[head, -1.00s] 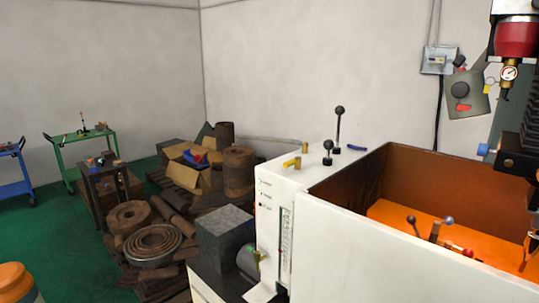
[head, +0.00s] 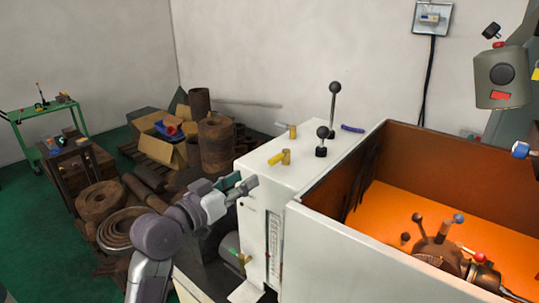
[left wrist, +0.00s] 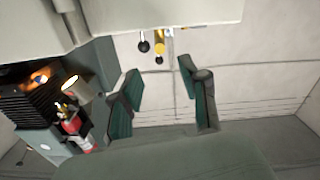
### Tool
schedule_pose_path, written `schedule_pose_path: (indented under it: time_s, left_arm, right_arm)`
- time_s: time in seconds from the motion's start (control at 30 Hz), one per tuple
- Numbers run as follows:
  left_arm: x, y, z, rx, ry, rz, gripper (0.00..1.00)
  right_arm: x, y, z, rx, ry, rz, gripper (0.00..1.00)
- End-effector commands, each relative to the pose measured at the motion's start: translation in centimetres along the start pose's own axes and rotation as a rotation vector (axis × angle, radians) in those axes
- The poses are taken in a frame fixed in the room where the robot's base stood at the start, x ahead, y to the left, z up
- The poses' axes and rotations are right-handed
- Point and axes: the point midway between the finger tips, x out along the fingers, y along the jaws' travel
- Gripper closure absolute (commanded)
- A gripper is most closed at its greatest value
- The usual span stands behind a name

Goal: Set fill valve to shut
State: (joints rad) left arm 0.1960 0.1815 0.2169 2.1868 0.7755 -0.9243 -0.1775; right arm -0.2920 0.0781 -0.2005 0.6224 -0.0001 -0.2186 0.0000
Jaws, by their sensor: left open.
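A yellow-handled valve (head: 280,158) stands on top of the white cabinet, near its front left edge. Its handle lies level and points left. A second, smaller brass valve (head: 290,130) stands behind it. I cannot tell from any label which is the fill valve. My left gripper (head: 240,186) is open and empty, left of the cabinet's front upper edge and apart from the yellow valve. In the left wrist view the open fingers (left wrist: 161,92) have nothing between them, and a yellow handle (left wrist: 159,42) hangs beyond them at the top. My right gripper is not in view.
Two black-knobbed levers (head: 334,100) and a blue handle (head: 352,128) rise near the valves on the white cabinet (head: 255,215). An open orange-floored machine tray (head: 375,215) lies to the right. Rusty scrap (head: 215,145) fills the floor behind left.

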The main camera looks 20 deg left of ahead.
Motion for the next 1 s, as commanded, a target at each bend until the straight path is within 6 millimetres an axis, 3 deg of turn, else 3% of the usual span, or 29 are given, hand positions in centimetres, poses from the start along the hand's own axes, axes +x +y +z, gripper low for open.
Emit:
schedule_pose_path:
  time_s: [0.2, 0.5, 0.7, 1.0]
  left_arm:
    - [4.8, 0.2, -0.5, -0.006, -0.001, 0.002, 0.55]
    - [10.2, 0.1, -0.2, -0.002, -0.002, 0.000, 0.55]
    - [11.7, 0.1, 0.0, -0.002, -0.002, 0.000, 0.55]
    - [11.9, 0.0, 0.1, 0.000, -0.001, -0.001, 0.55]
  right_arm:
    - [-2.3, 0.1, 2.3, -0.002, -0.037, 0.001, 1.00]
    - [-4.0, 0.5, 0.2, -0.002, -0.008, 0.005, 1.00]
    - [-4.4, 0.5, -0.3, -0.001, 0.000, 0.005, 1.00]
    - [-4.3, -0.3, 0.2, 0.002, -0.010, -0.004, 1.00]
